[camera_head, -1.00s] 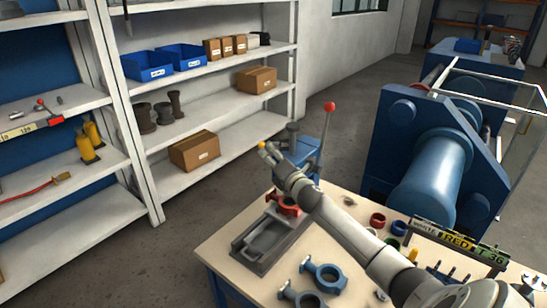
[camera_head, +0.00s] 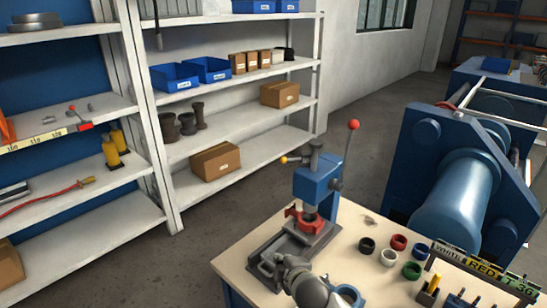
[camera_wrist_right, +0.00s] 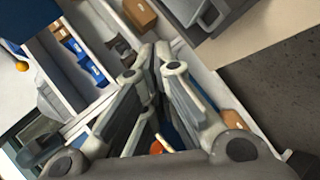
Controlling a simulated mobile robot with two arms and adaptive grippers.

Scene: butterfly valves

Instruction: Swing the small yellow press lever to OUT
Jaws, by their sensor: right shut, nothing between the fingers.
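The small press lever with its yellow ball (camera_head: 284,160) sticks out to the left from the top of the blue press (camera_head: 312,185). The yellow ball also shows at the left of the wrist view (camera_wrist_right: 22,66), apart from the fingers. I cannot read any OUT mark. A long lever with a red ball (camera_head: 353,124) rises at the press's right. A red valve body (camera_head: 305,221) sits under the press. My right gripper (camera_wrist_right: 163,62) is shut and empty. In the head view its arm is low, in front of the press, below the yellow ball. My left gripper is not in view.
The press stands on a workbench (camera_head: 240,262) with several coloured rings (camera_head: 398,242) at right. A sign rack (camera_head: 485,270) is at the bench's right. A large blue machine (camera_head: 455,195) stands behind. White shelves (camera_head: 245,155) are at left, with bare floor between.

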